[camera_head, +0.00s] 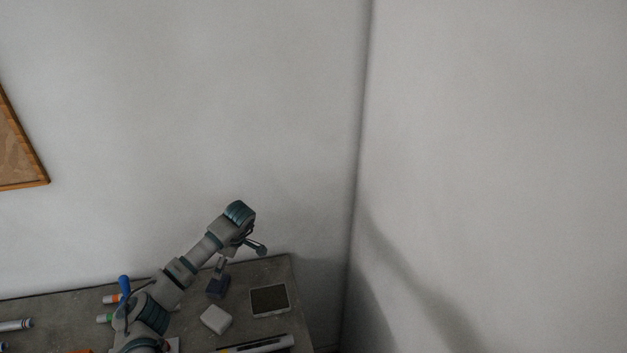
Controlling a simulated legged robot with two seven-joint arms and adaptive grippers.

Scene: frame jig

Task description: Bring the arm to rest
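A jointed grey arm (205,248) with dark teal rings shows at the lower left of the head view. It leans up and to the right over the tabletop, and its base runs out of the bottom edge. A blue lever (124,286) stands up beside its lower joint. A dark teal-ended lever (258,247) sticks out to the right below its upper end. The view does not clearly show whether this arm is mine. I see neither of my grippers clearly in this view.
The arm stands over a dark grey table (60,312). On it are a white block (216,319), a dark block with a stem (217,287), a pale-rimmed dark pad (269,300) and several markers (15,325). A wood-framed board (18,150) hangs at left. Walls meet behind the table.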

